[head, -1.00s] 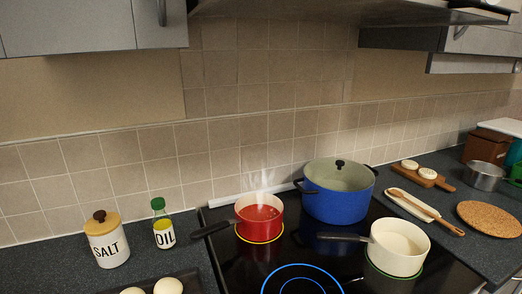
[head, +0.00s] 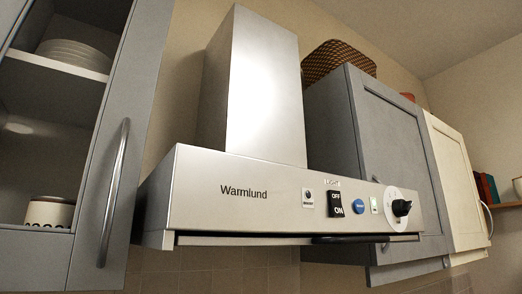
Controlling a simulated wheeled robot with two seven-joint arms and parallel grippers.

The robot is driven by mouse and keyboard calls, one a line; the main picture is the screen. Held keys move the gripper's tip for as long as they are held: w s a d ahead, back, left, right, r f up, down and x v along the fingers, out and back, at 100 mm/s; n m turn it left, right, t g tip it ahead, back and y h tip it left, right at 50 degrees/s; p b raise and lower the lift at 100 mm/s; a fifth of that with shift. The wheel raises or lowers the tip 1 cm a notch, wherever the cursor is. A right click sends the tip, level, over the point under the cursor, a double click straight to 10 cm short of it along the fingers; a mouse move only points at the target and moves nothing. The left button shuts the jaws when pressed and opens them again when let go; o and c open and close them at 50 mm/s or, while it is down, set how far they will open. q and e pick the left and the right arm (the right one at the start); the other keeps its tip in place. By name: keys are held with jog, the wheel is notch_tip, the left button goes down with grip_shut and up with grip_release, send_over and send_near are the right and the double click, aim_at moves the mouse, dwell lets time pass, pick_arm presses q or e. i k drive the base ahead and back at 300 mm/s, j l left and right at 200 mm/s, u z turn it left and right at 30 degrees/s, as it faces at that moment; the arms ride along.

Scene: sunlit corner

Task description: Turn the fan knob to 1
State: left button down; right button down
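The range hood (head: 250,200), silver and marked "Warmlund", fills the middle of the head view. The fan knob (head: 402,208) is black on a round white dial (head: 394,198) near the right end of its front panel. The dial's numbers are too small to read, so I cannot tell the knob's setting. Left of it are a small green-and-white piece (head: 374,205), a blue round button (head: 360,206), a black OFF/ON light switch (head: 336,203) and a small white plate with a dark round part (head: 308,197). Neither gripper is in view.
An open grey cabinet with white plates (head: 75,55) and a white pot (head: 50,211) is at the left; its door handle (head: 113,190) sticks out beside the hood. Closed grey (head: 385,150) and cream cabinets (head: 458,180) are at the right. A dark bar runs below the panel.

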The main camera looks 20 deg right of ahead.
aim_at(400, 208)
jog(key=z, duration=1.45)
